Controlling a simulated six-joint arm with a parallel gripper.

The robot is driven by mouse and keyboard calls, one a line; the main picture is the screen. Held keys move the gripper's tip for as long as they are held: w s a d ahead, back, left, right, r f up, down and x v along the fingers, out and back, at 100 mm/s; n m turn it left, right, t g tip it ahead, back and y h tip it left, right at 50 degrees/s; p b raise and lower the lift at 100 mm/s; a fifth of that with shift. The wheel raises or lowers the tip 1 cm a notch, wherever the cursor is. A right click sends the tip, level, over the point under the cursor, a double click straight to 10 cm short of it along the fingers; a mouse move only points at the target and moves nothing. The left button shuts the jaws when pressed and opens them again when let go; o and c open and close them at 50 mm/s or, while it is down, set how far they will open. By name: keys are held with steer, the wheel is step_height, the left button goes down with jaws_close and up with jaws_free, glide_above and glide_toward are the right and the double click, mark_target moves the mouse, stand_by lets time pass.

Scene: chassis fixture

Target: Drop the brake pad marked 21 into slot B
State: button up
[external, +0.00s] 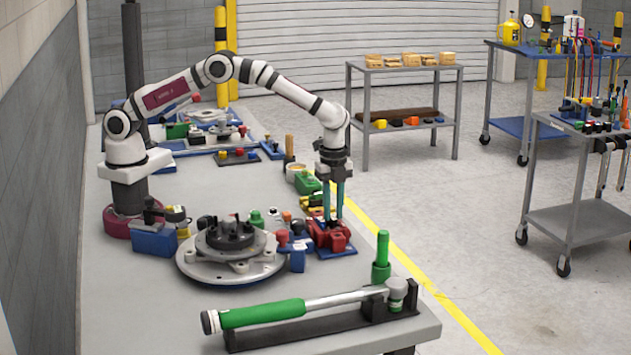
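My gripper (333,217) points straight down at the right side of the bench, its two teal fingers a small distance apart. The fingertips are at or just above a red fixture (337,242) on a blue base plate (340,253). Whether anything is between the fingers is too small to tell. No marking 21 and no letter B can be read in this view. I cannot tell which part is the brake pad or where slot B is.
A round grey chassis disc (215,272) with a dark hub stands left of the fixture. A green-handled hammer (265,313) lies on a black cradle in front. A green post (382,257) stands at right. Small blue, green and yellow parts crowd the bench behind.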

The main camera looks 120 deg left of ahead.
steer(key=shift+r, duration=1.3)
steer(key=o, duration=0.6)
steer(key=shift+c, duration=0.2)
steer(key=shift+r, duration=2.25)
steer(key=s+d+r+n, duration=0.1)
steer(key=s+d+r, duration=0.8)
steer(key=s+r, duration=0.4)
steer(key=s+d+f+n+y, duration=0.1)
steer(key=s+d+f, duration=0.1)
steer(key=s, duration=1)
steer(key=s+d+f+n, duration=0.1)
steer(key=s+d+f, duration=0.1)
steer(key=s, duration=1)
steer(key=shift+s+y, duration=0.2)
steer(key=shift+y, duration=0.2)
